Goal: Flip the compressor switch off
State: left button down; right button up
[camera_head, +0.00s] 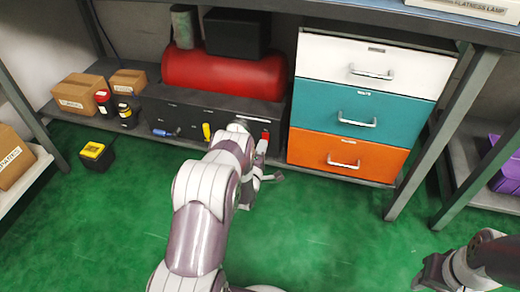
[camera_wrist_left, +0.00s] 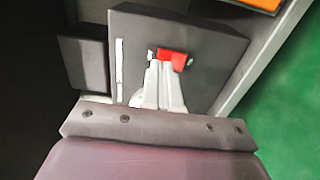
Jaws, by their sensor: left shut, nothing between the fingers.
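The compressor's red tank (camera_head: 222,75) lies on a low shelf under the bench, above a long dark panel box (camera_head: 180,112). A small red switch (camera_head: 266,134) sits at the right end of the panel box. In the left wrist view the red switch (camera_wrist_left: 176,58) shows on a dark square plate (camera_wrist_left: 205,75). My left gripper (camera_head: 262,146) is shut, its fingertips at the switch's lower left edge; I cannot tell whether they touch. The fingers (camera_wrist_left: 161,62) partly cover the switch. My right gripper (camera_head: 428,272) is at the lower right, far from the switch, its jaws unclear.
A yellow handle (camera_head: 206,131) and a blue one (camera_head: 163,133) stick out of the panel box. White, teal and orange drawers (camera_head: 350,117) stand close on the right. Bottles (camera_head: 127,115), cartons (camera_head: 78,93) and a yellow-black box (camera_head: 97,155) are at left.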

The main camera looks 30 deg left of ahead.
pick_arm(q)
jog(key=p+v, duration=0.5)
jog(key=v, duration=0.5)
jog(key=shift+s, duration=0.3)
jog(key=shift+d, duration=0.1)
